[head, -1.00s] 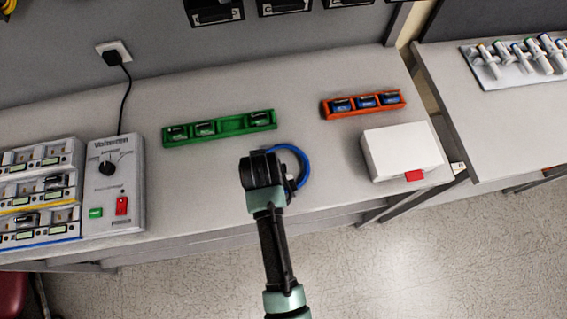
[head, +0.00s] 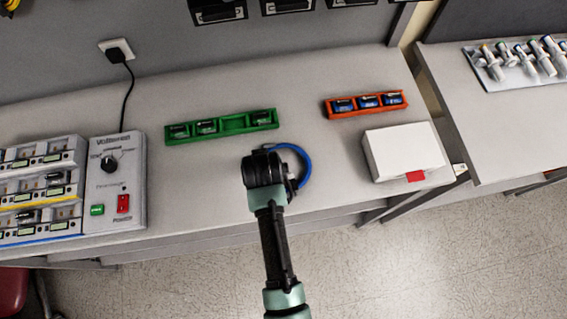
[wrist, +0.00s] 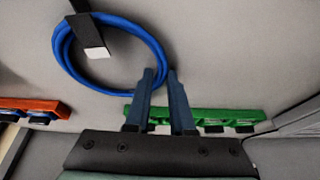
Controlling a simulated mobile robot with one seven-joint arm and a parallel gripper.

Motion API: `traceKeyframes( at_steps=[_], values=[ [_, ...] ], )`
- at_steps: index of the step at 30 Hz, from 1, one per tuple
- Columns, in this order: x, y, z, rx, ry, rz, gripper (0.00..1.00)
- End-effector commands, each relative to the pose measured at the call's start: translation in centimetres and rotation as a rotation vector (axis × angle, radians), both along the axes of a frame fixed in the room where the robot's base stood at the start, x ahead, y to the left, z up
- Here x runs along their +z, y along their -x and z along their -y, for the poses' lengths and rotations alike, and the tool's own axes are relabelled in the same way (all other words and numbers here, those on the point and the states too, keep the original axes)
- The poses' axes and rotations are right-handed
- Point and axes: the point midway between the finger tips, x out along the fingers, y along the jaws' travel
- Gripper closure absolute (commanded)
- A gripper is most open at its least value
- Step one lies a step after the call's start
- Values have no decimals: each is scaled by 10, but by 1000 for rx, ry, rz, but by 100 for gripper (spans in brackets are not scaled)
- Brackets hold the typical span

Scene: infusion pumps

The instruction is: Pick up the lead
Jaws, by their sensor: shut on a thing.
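The lead is a coiled blue cable (wrist: 64,60) with a black strap and a pale end piece in the wrist view. In the head view part of its blue loop (head: 308,164) shows just right of my gripper (head: 278,174). In the wrist view my gripper (wrist: 160,75) is shut on the near side of the coil, with the cable between the fingertips. The head view hides the fingertips behind my wrist. I cannot tell whether the coil still touches the bench.
A green tray (head: 232,124) with several dark batteries lies behind my gripper. An orange tray (head: 368,113) with blue batteries and a white box (head: 405,150) are to the right. A voltmeter panel (head: 120,200) stands left. Bare bench lies between.

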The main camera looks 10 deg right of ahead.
Motion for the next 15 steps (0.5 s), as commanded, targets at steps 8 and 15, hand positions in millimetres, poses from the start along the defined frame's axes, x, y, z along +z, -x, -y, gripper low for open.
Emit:
traceKeyframes(
  at_steps=[8,15],
  values=[
    [11,-1,0,0,0,4,100],
    [57,-2,0,-1,0,8,100]
  ],
)
